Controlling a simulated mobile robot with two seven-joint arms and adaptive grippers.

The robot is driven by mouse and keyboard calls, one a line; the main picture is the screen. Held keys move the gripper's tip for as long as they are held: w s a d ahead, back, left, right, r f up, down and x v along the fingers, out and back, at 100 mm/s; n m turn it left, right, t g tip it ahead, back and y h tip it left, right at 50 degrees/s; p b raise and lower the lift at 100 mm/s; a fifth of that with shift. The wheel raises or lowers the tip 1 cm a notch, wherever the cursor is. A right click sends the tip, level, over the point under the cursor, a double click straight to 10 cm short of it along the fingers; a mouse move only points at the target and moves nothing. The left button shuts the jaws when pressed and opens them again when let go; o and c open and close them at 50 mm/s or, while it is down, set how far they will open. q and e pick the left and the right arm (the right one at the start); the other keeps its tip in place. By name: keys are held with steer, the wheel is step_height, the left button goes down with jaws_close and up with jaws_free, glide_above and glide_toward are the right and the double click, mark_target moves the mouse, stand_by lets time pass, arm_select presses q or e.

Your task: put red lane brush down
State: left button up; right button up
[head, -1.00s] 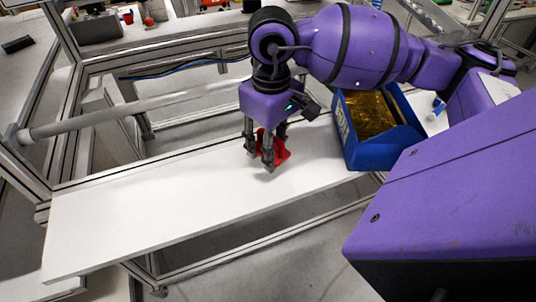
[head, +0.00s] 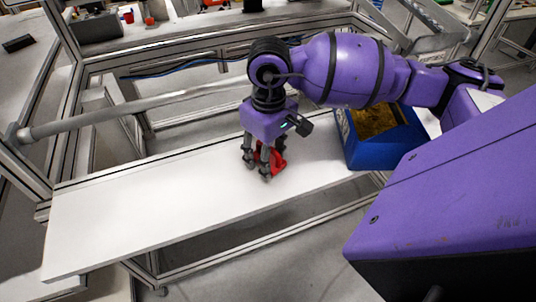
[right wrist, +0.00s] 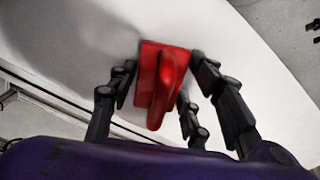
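The red lane brush (head: 279,161) is between the fingers of my right gripper (head: 257,170), low over the white board (head: 130,215). In the right wrist view the brush (right wrist: 163,75) has a flat red plate and a raised red part pointing toward the camera. The fingertips of my right gripper (right wrist: 164,62) lie close along both sides of the plate, and the gripper appears shut on it. The brush is at or just above the board; its contact with the board is hidden. My left gripper is not in view.
A blue bin (head: 376,155) with a yellowish inside stands at the right end of the board. A metal frame with a grey rail (head: 90,122) runs behind the board. The board's left and middle parts are clear.

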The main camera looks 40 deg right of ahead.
steer(key=shift+o, duration=0.6)
steer(key=shift+r, duration=0.1)
steer(key=shift+r, duration=3.9)
